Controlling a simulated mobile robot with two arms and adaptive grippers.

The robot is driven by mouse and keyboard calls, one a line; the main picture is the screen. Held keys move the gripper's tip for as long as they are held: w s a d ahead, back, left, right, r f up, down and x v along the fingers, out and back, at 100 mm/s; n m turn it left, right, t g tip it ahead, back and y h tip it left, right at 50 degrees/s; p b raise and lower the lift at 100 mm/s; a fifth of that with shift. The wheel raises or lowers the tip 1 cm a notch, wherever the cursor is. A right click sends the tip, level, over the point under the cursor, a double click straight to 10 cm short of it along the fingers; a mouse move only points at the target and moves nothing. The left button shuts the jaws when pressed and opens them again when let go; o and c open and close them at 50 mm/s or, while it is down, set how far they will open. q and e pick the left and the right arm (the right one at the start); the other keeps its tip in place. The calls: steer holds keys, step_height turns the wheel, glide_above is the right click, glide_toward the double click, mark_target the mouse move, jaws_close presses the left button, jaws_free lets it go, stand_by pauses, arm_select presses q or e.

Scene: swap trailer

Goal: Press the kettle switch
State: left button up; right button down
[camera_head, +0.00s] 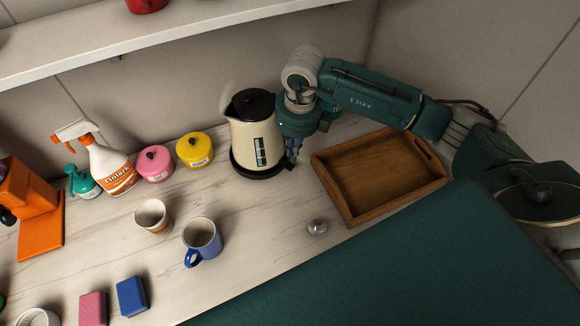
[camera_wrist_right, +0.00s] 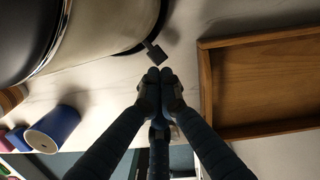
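The cream kettle (camera_head: 256,143) with a black lid stands on its black base (camera_head: 262,174) on the counter. In the right wrist view the kettle (camera_wrist_right: 105,35) fills the upper left. A small dark switch tab (camera_wrist_right: 155,53) sticks out from its base. My right gripper (camera_head: 291,156) points down close beside the kettle's right side. In the right wrist view its fingertips (camera_wrist_right: 160,76) are together and empty, just short of the tab with a small gap apparent. Whether they touch is hard to tell. My left gripper is not in view.
A wooden tray (camera_head: 353,215) lies right of the gripper. A blue mug (camera_head: 203,239), a striped cup (camera_head: 153,216), yellow (camera_head: 196,151) and pink (camera_head: 155,164) canisters and a spray bottle (camera_head: 111,170) stand to the left. A shelf (camera_head: 150,40) runs above.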

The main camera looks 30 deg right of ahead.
mark_target(292, 168)
step_height(292, 168, down, 4)
steer(key=shift+w+r+b, duration=0.1)
steer(key=shift+w+b, duration=0.05)
steer(key=shift+b, duration=0.75)
steer(key=shift+w+f, duration=0.1)
steer(key=shift+f, duration=0.4)
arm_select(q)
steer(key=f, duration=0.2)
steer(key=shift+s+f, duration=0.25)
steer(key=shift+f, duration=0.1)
arm_select(e)
step_height(292, 168, down, 2)
steer(key=shift+f+b, duration=0.1)
steer(key=shift+b, duration=1.05)
steer(key=shift+r, duration=0.25)
steer(key=shift+s+d+r+p, duration=0.2)
steer(key=shift+s+r+p, duration=0.05)
steer(key=shift+s, duration=0.55)
steer(key=shift+s+d+r+p, duration=0.15)
steer(key=shift+s+r+p, duration=0.05)
steer(key=shift+s, duration=0.55)
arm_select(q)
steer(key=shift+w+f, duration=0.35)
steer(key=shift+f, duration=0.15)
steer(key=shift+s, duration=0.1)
arm_select(e)
steer(key=shift+w, duration=0.1)
